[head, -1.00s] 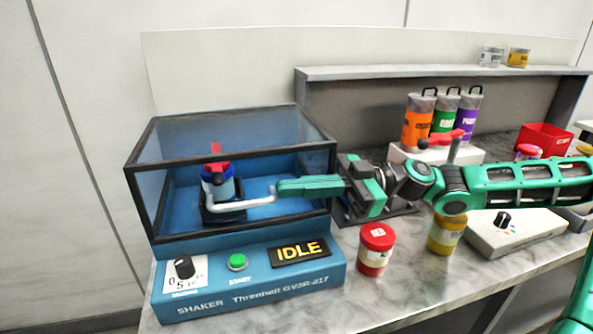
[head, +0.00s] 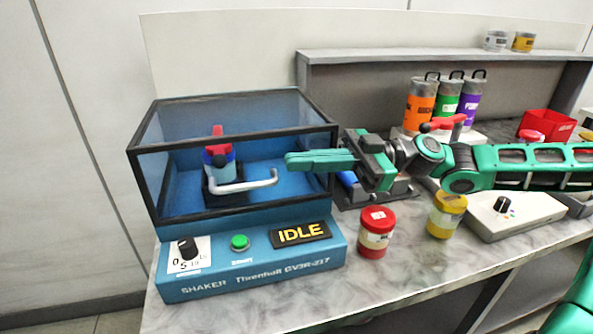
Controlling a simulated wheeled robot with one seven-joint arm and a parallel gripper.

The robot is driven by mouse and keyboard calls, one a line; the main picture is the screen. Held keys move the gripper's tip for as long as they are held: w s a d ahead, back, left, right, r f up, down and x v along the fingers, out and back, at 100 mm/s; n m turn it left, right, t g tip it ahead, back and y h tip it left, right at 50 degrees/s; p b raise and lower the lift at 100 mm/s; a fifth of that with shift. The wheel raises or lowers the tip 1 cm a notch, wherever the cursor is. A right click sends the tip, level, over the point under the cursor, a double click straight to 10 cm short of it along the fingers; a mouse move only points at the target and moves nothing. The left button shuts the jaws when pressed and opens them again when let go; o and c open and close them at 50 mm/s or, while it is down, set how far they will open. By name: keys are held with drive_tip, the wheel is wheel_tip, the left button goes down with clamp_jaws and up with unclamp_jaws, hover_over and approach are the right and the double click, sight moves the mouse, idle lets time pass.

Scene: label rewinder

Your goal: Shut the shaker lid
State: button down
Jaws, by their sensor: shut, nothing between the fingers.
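The shaker (head: 250,277) is a blue machine at the left of the counter with an IDLE display. Its lid (head: 235,136) is a clear box with a dark frame. It appears to sit down on the blue base, with no clear gap showing. A pale bent handle (head: 245,184) is at the lid's front. Behind the clear wall stands a blue and white vessel with a red top (head: 219,163). My gripper (head: 288,162) points left across the lid's right front edge, just above and right of the handle's end. Its fingers are shut and empty, apart from the handle in the picture.
A red jar (head: 376,232) and a yellow jar (head: 446,214) stand on the counter right of the shaker, below my arm. Orange, green and purple canisters (head: 446,100) stand behind my arm. A white box with a knob (head: 512,226) is at the right.

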drive_tip(key=d+r+m+t+h, duration=0.2)
drive_tip(key=d+m+t, duration=0.2)
drive_tip(key=d, duration=1.3)
drive_tip(key=s+d+f+m+h, duration=1.6)
drive_tip(key=s+d+f+m, duration=0.1)
drive_tip(key=m, duration=0.8)
drive_tip(key=d+f, duration=0.1)
drive_tip(key=d, duration=0.1)
drive_tip(key=shift+s+d+h, duration=0.25)
drive_tip(key=shift+d+h, duration=0.05)
drive_tip(key=shift+d, duration=0.05)
drive_tip(key=shift+w+f, duration=0.3)
drive_tip(key=shift+w, duration=0.3)
